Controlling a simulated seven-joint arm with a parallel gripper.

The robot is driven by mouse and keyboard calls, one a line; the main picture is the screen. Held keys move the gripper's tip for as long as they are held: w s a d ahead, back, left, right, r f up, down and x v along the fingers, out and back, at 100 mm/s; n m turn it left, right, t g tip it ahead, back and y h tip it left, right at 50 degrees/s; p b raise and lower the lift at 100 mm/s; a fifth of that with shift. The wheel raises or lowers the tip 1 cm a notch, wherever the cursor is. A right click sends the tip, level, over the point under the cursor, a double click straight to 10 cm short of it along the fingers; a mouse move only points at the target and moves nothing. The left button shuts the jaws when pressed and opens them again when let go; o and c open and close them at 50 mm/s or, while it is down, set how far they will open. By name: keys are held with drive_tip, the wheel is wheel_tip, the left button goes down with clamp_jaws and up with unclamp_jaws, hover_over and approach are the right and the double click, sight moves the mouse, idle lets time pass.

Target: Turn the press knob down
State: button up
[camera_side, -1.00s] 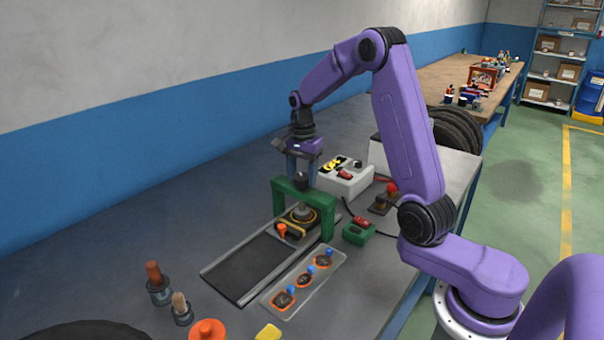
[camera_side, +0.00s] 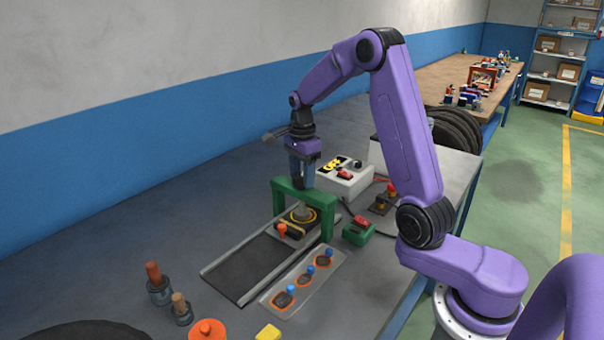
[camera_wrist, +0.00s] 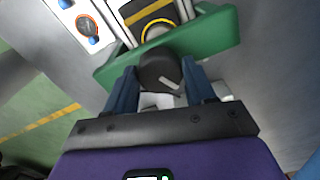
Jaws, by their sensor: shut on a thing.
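The press knob (camera_wrist: 158,72) is a dark round knob with a pale pointer line, on top of the green press frame (camera_side: 328,216). The green frame crosses the wrist view (camera_wrist: 216,34) just beyond the knob. My gripper (camera_side: 303,181) is shut on the knob from above, one blue finger on each side; in the wrist view the fingers (camera_wrist: 159,74) flank it. In the side view the fingers hide most of the knob. Under the frame is a black part with a yellow ring (camera_side: 314,215).
A dark track (camera_side: 248,266) leads from the press. A grey tray (camera_side: 322,276) with orange-ringed parts lies beside it. A green box with a red switch (camera_side: 357,230) and a white control box (camera_side: 345,180) stand right of the press. Free bench lies to the left.

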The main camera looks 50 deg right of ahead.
sight(302, 176)
drive_tip(key=shift+r, duration=0.1)
drive_tip(key=o, duration=1)
drive_tip(key=shift+o, duration=0.2)
wheel_tip(302, 176, up, 17)
drive_tip(key=shift+r, duration=0.2)
